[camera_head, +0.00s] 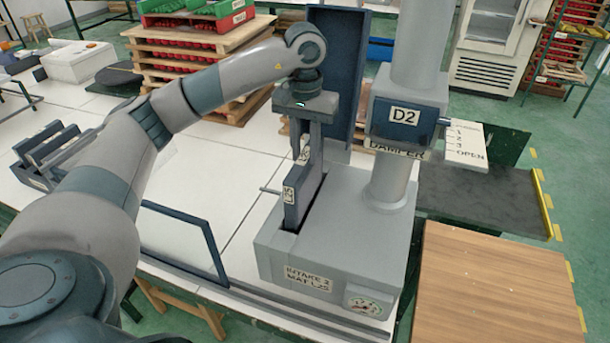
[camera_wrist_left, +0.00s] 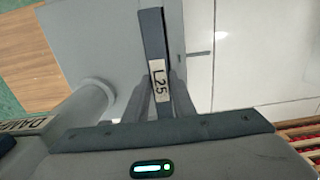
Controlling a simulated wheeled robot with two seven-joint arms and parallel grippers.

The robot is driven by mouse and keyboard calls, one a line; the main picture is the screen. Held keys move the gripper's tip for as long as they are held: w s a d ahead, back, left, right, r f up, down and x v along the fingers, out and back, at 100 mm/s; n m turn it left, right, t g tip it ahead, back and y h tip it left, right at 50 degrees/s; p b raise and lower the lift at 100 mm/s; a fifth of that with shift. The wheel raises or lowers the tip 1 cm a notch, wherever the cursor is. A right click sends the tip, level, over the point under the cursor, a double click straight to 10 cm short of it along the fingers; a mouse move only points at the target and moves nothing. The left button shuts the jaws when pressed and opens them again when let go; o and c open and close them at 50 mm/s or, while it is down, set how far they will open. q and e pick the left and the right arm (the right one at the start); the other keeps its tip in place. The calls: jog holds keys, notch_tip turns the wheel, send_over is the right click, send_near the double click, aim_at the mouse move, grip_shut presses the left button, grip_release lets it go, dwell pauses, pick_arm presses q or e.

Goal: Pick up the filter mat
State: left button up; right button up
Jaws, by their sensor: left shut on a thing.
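The filter mat (camera_head: 304,203) is a thin blue-grey panel with a pale label. It stands upright in the dark slot of the grey intake box (camera_head: 335,250), its upper part above the slot and its lower part hidden. The box label reads "INTAKE 2 MAT L25". My left gripper (camera_head: 301,160) points down from above and is shut on the mat's top. In the left wrist view the mat (camera_wrist_left: 153,40), labelled L25, runs between the two fingertips (camera_wrist_left: 161,95). My right gripper is not in view.
A tall dark blue panel (camera_head: 337,75) stands upright behind the box. A grey column with a D2 box (camera_head: 397,118) rises at its right. A dark-framed pale panel (camera_head: 180,240) is left of the box, and a slotted rack (camera_head: 48,158) is farther left. White tabletop (camera_head: 235,165) lies clear between.

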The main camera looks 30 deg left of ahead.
pick_arm(q)
notch_tip(320, 180, up, 6)
jog(key=shift+f+b, duration=0.25)
jog(key=shift+b, duration=0.05)
jog(key=shift+r, duration=1)
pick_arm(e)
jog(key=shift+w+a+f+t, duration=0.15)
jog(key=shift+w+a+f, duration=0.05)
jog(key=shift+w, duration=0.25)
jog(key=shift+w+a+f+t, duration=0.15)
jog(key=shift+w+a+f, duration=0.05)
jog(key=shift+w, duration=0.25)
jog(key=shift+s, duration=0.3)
pick_arm(q)
jog(key=shift+s, duration=0.1)
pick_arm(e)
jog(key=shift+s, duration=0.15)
